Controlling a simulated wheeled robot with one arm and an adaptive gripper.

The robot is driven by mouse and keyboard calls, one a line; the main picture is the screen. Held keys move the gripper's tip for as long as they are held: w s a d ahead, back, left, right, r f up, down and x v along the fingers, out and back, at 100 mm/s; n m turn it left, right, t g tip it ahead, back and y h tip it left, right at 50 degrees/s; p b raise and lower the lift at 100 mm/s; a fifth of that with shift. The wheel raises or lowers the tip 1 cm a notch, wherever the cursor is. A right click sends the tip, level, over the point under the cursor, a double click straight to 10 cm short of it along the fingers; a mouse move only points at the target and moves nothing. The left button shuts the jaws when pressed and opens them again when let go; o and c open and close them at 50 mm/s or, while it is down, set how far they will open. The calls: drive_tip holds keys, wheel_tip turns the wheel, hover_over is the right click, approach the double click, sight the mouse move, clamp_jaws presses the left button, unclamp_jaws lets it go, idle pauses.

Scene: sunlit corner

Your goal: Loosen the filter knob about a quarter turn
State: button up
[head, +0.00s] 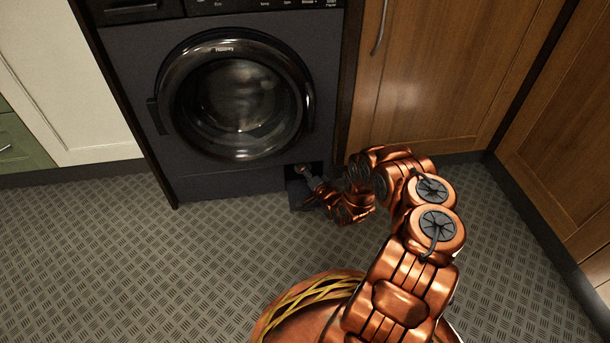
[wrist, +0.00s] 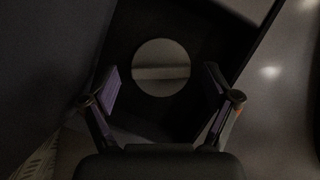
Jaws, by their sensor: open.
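The filter knob (wrist: 161,67) is a round grey disc in a dark recess, in the upper middle of the wrist view. In the head view the knob (head: 302,170) shows small and partly hidden in the opening at the washing machine's lower right. My gripper (wrist: 165,88) is open, with one finger to each side of the knob and clear gaps between. In the head view my gripper (head: 315,191) is low at the opening, beside the open filter flap (head: 296,196). Whether the fingertips reach past the knob's face I cannot tell.
The dark washing machine (head: 190,180) has its round door (head: 240,100) closed above the opening. Wooden cabinets (head: 440,75) stand to the right. A white panel (head: 75,90) and a green drawer (head: 20,145) are at left. The patterned floor (head: 150,250) is clear in front.

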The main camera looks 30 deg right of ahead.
drive_tip(key=shift+w, duration=0.25)
drive_tip(key=shift+c, duration=0.3)
drive_tip(key=c, duration=1)
